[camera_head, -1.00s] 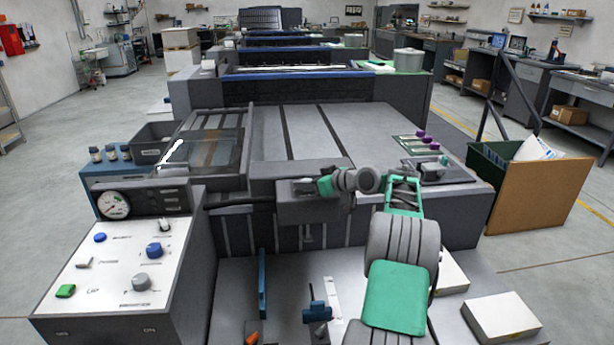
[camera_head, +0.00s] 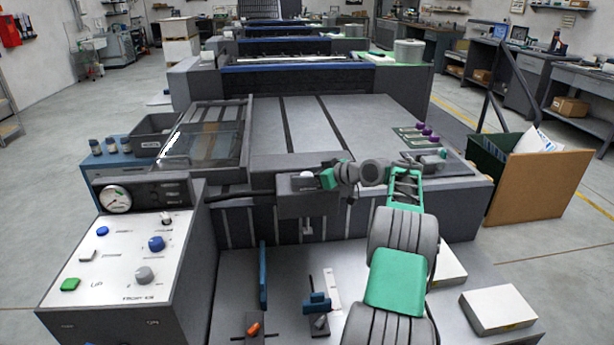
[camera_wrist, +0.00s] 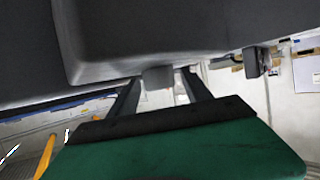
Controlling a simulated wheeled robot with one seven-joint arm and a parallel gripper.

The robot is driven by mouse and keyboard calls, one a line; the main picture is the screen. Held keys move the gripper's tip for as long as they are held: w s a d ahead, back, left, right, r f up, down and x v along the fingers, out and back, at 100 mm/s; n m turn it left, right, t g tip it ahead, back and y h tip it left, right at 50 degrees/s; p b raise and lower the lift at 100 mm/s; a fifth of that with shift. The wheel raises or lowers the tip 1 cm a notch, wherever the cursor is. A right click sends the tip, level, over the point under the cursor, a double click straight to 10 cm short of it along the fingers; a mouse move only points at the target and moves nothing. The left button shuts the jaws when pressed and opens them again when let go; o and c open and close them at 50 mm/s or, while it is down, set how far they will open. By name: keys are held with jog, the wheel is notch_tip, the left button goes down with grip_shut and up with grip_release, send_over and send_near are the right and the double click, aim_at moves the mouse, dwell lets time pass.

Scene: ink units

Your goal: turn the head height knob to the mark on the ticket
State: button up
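My gripper (camera_wrist: 160,78) is open in the wrist view, its two dark fingers apart. A small grey knob (camera_wrist: 158,77) projects from a dark housing between the fingertips, with gaps on both sides; I cannot tell whether it is the head height knob. In the head view, my gripper (camera_head: 318,179) is at the grey box (camera_head: 308,204) on the front of the machine, where the arm hides part of it. No ticket or mark is readable.
At the left, a console (camera_head: 115,262) carries a dial gauge (camera_head: 115,199), a blue knob (camera_head: 157,243), a grey knob (camera_head: 145,275) and a green button (camera_head: 70,284). Blue and orange fixtures (camera_head: 318,303) stand in front. White paper stacks (camera_head: 498,308) lie at the right.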

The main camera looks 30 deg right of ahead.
jog(key=shift+v, duration=3.9)
jog(key=a+r+m+g+h+p, duration=0.1)
jog(key=a+r+g+p, duration=0.1)
jog(key=a, duration=1)
jog(key=a+r+g+p, duration=0.2)
jog(key=a+r+g, duration=0.1)
jog(key=a, duration=0.9)
jog(key=s+a+f+m+g+h+p, duration=0.1)
jog(key=s+a+g+h+p, duration=0.1)
jog(key=s+a, duration=0.8)
jog(key=s+a+f+m+g, duration=0.1)
jog(key=s+f, duration=0.1)
jog(key=s, duration=0.6)
jog(key=s+a+f+g+h+p, duration=0.1)
jog(key=s+f, duration=0.2)
jog(key=s, duration=0.6)
jog(key=shift+f+m+g+h, duration=0.25)
jog(key=shift+m+g+h, duration=0.05)
jog(key=shift+m, duration=0.1)
